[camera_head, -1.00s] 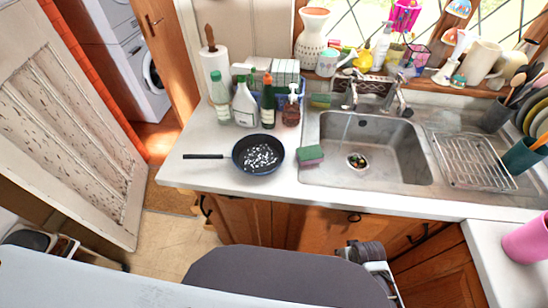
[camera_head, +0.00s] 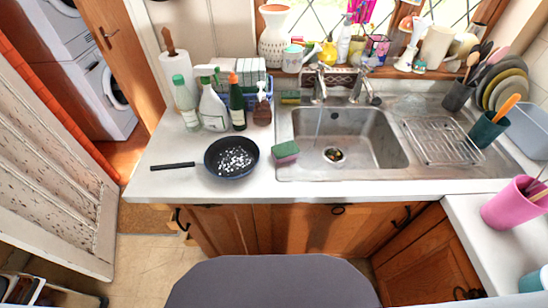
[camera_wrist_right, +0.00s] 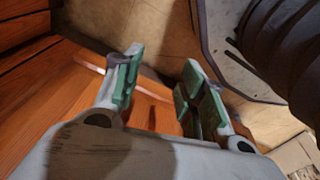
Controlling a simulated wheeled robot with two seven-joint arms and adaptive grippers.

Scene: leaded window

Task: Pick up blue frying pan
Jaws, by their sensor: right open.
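The blue frying pan (camera_head: 231,157) looks dark blue-black and sits on the white countertop, left of the sink. Its interior shows bright white patches. Its straight black handle (camera_head: 173,166) points left over the counter. My right gripper (camera_wrist_right: 163,80) shows in the right wrist view with its two green-padded fingers apart and nothing between them. Wooden cabinet fronts and the floor lie beyond it, and the pan is not in that view. Neither gripper shows in the head view.
A green sponge (camera_head: 285,150) lies just right of the pan. Several bottles, including a white spray bottle (camera_head: 213,104), stand behind it. The sink (camera_head: 350,140) is to the right. The counter (camera_head: 160,188) is bare around the handle and along the front edge.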

